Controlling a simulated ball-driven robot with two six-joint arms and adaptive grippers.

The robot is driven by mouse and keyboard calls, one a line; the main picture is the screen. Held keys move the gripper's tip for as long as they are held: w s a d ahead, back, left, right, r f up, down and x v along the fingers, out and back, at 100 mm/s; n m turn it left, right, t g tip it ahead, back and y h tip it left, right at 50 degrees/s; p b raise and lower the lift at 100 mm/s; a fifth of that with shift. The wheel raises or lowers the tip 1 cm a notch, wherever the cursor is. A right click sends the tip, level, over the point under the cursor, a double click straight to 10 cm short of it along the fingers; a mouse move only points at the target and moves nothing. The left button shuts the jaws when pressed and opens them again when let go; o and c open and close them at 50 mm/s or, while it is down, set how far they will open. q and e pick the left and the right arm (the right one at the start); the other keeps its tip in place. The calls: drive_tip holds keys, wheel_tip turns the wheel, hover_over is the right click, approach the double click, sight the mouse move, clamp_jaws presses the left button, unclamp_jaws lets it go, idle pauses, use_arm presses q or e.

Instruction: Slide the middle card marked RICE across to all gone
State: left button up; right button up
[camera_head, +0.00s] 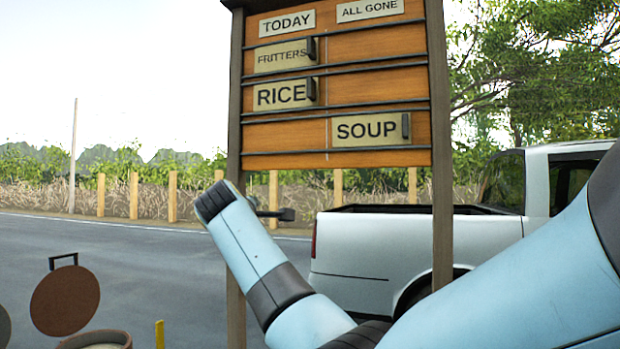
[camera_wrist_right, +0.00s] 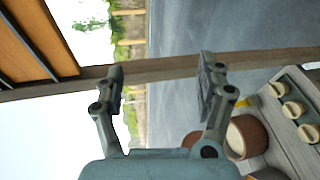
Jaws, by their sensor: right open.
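The RICE card (camera_head: 279,96) sits in the middle row of the wooden menu board (camera_head: 375,45), in the left column below the TODAY label (camera_head: 287,23). It has a dark upright handle (camera_head: 311,89) at its right end. The ALL GONE label (camera_head: 370,9) heads the right column, and the middle row below it is bare. My right arm rises from the lower right in the head view. A dark finger part (camera_head: 285,214) shows below the board. In the right wrist view my right gripper (camera_wrist_right: 162,68) is open and empty, with the board (camera_wrist_right: 28,38) at upper left. My left gripper is out of view.
The FRITTERS card (camera_head: 283,57) is in the top row, left; the SOUP card (camera_head: 366,129) is in the bottom row, right. Dark rails separate rows. Side posts (camera_head: 442,200) frame the board. A round brown lid (camera_head: 65,300) and pot (camera_wrist_right: 246,134) are low nearby.

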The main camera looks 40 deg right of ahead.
drive_tip(key=s+d+r+m+h+p, duration=0.1)
drive_tip(key=s+r, duration=0.1)
drive_tip(key=r, duration=0.7)
drive_tip(key=s+d+r+h+p, duration=0.1)
drive_tip(key=r+h+p, duration=0.1)
drive_tip(key=r, duration=0.7)
drive_tip(key=m+g+h+p, duration=0.2)
drive_tip(key=m+p, duration=0.1)
approach(309, 85)
drive_tip(key=p+x, duration=0.3)
drive_tip(key=x, duration=0.7)
drive_tip(key=shift+p, duration=0.35)
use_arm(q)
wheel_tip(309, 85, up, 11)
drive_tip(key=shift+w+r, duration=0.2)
use_arm(e)
drive_tip(key=shift+w+d+f, duration=0.15)
drive_tip(key=shift+w+d, duration=0.25)
drive_tip(key=shift+d, duration=0.2)
clamp_jaws()
